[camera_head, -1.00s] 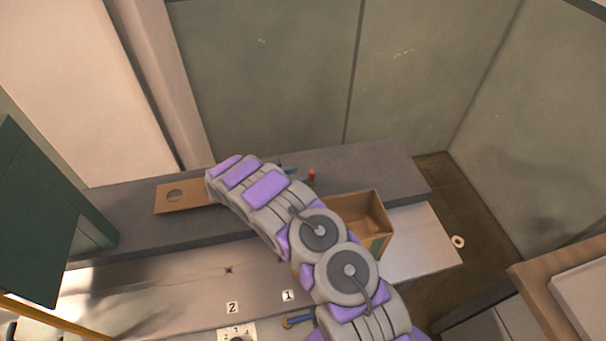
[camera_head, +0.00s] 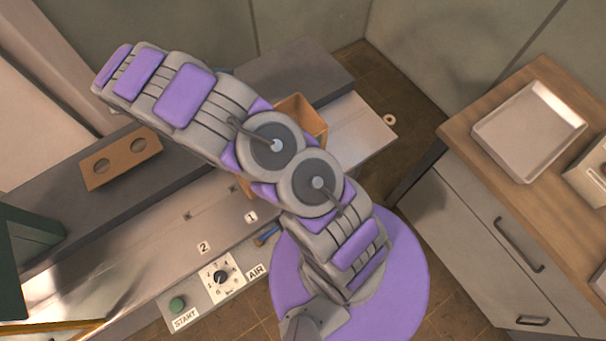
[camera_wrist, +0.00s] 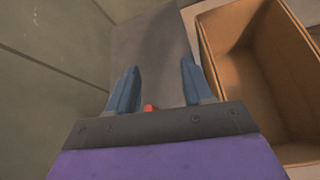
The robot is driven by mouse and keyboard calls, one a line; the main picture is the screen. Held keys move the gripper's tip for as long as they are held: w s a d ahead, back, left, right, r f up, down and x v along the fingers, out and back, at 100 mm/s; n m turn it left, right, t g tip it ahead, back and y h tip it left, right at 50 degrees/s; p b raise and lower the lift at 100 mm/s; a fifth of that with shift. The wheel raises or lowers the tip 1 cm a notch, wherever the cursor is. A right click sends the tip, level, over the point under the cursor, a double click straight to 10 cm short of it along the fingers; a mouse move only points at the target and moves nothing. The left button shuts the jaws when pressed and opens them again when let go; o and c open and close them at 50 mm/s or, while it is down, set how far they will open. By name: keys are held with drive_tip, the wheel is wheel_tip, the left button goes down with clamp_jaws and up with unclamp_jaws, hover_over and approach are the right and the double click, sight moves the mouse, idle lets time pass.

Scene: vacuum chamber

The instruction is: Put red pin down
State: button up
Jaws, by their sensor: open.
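The red pin shows in the wrist view as a small red end (camera_wrist: 150,108) just beyond the dark palm edge, between the fingers. Most of it is hidden by my gripper, so I cannot tell whether it stands or lies. My gripper (camera_wrist: 159,68) is open, its two blue fingers spread on either side of the pin with a gap on each side. Beneath is the grey ledge (camera_wrist: 150,40), which also shows in the head view (camera_head: 80,195). In the head view my arm hides the gripper and the pin.
An open cardboard box (camera_wrist: 212,50) stands right of my gripper, close to the right finger; it shows behind my arm in the head view (camera_head: 312,118). A brown two-hole plate (camera_head: 122,158) lies on the ledge. The wall is close at left in the wrist view.

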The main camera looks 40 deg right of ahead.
drive_tip(key=s+d+r+m+g+y, duration=0.25)
drive_tip(key=s+r+m, duration=0.35)
drive_tip(key=s, duration=0.4)
drive_tip(key=s+d+r+m+g+y, duration=0.1)
drive_tip(key=s+d+r+m+y, duration=0.2)
drive_tip(key=s+r, duration=0.6)
drive_tip(key=s+a+m+y, duration=0.3)
drive_tip(key=s+a, duration=0.1)
drive_tip(key=s, duration=0.8)
drive_tip(key=s+a+r+m+y, duration=0.1)
drive_tip(key=s+a+m+y, duration=0.2)
drive_tip(key=s, duration=0.9)
drive_tip(key=shift+s+a+r+m+t+y, duration=0.15)
drive_tip(key=shift+a+r+m+t+y, duration=0.35)
drive_tip(key=shift+a, duration=0.75)
drive_tip(key=shift+f, duration=0.2)
drive_tip(key=shift+f+b, duration=0.65)
